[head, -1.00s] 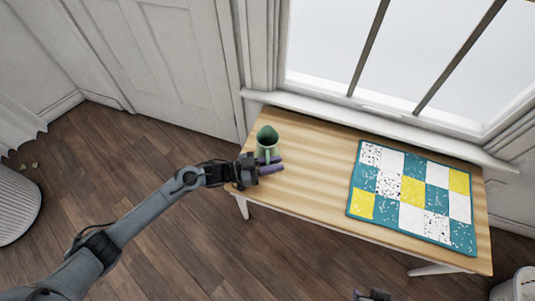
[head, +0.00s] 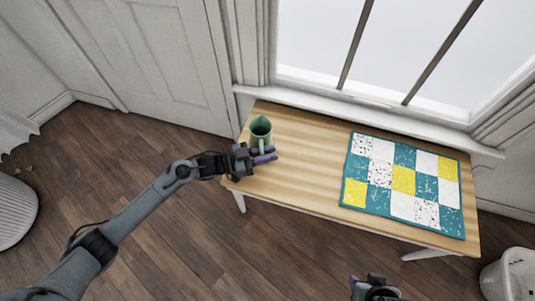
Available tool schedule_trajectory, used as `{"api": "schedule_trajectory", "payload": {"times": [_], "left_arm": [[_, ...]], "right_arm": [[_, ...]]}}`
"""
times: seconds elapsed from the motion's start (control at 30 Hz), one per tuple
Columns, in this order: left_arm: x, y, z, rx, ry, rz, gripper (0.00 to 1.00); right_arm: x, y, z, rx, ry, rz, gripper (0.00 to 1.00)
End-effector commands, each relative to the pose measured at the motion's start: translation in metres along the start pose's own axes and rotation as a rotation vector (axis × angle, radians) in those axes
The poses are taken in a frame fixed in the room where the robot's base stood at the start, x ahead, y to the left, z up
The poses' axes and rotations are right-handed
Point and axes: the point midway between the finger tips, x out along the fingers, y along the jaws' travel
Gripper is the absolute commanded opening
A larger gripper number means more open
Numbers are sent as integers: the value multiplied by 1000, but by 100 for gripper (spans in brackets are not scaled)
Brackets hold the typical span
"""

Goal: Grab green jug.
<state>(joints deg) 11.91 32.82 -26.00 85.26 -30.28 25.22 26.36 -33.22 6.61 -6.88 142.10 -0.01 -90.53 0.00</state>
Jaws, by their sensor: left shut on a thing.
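The green jug (head: 261,130) stands near the left end of the wooden table (head: 305,165) in the head view, its opening facing up. My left gripper (head: 265,156) is at the near side of the jug, its purple fingers at the jug's handle. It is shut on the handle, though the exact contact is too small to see. My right gripper (head: 368,284) shows only in part at the bottom edge, below the table's front edge, and its fingers are unclear.
A teal, white and yellow patchwork quilt (head: 403,185) lies flat on the table's right half. The table between jug and quilt is clear. A window (head: 410,50) is behind the table. A white bin (head: 510,274) stands at the lower right, and a ribbed basket (head: 15,210) at the left.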

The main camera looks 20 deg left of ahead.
Motion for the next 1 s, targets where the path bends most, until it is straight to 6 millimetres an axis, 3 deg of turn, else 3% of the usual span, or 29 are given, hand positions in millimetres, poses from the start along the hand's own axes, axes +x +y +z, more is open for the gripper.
{"api": "schedule_trajectory", "payload": {"times": [0.07,1.0], "left_arm": [[0,0,-14,4,4,0,0],[76,46,-65,2,6,0,0]], "right_arm": [[-9,1,-3,-2,0,2,43],[-47,2,-15,-2,-1,2,43]]}}
